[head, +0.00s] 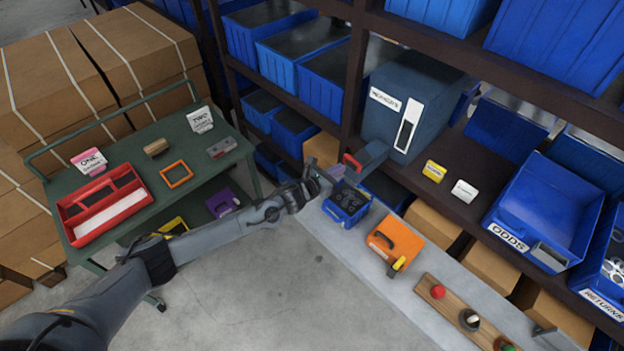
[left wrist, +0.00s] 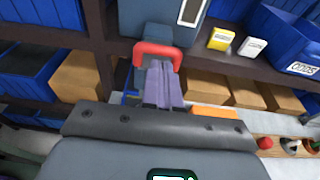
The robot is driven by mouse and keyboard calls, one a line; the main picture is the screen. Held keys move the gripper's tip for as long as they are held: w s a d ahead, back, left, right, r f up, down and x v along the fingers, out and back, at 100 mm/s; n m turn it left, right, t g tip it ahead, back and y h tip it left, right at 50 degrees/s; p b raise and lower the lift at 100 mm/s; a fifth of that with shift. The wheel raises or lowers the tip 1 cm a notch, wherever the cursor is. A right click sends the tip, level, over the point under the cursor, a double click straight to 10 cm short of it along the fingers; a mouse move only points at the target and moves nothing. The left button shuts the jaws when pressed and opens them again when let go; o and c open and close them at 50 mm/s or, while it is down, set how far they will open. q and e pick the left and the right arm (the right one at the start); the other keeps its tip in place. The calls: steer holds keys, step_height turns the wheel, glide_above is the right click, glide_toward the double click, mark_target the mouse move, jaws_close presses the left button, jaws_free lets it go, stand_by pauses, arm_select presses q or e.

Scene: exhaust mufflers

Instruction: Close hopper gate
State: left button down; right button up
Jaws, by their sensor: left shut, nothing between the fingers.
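The hopper (head: 405,110) is a dark blue-grey box on the shelf, with a white label and a pale slot window in its front. A chute (head: 371,156) sticks out from its lower left side. The gate's red handle (head: 352,162) is at the chute's outer end. In the left wrist view the red handle (left wrist: 157,50) is an upside-down U, just beyond the fingertips. My left gripper (head: 332,172) is shut and empty beside the handle; its purple-grey fingers (left wrist: 160,80) point at it. I cannot tell whether they touch, nor how far the gate stands open.
A small blue bin (head: 346,207) holding dark parts stands below the chute on a grey bench (head: 388,285). An orange box (head: 395,240) and a wooden board (head: 455,312) lie farther along. A green table (head: 130,205) stands left, with open floor between.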

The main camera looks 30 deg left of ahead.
arm_select(q)
steer(key=b+v, duration=0.2)
steer(key=v, duration=0.7)
steer(key=s+d+f+n+g+p, duration=0.1)
steer(key=s+d+f+g+p, duration=0.15)
steer(key=s+d+f, duration=0.35)
steer(key=s+d+r+n+p, duration=0.3)
steer(key=s+d+n+p, duration=0.3)
steer(key=s, duration=0.5)
steer(key=s+a+r+n+g+y+p, duration=0.1)
steer(key=s+a+r+n+g, duration=0.1)
steer(key=s+n, duration=0.6)
steer(key=s+a+r+n+g+y+p, duration=0.1)
steer(key=s+r+n+g, duration=0.4)
steer(key=n, duration=1.6)
steer(key=s+a+g+y, duration=0.1)
steer(key=s+a+g, duration=0.1)
steer(key=s, duration=0.2)
steer(key=shift+s+a+r+n+y, duration=0.2)
steer(key=shift+a+r+n+y, duration=0.1)
steer(key=shift+a+n, duration=0.1)
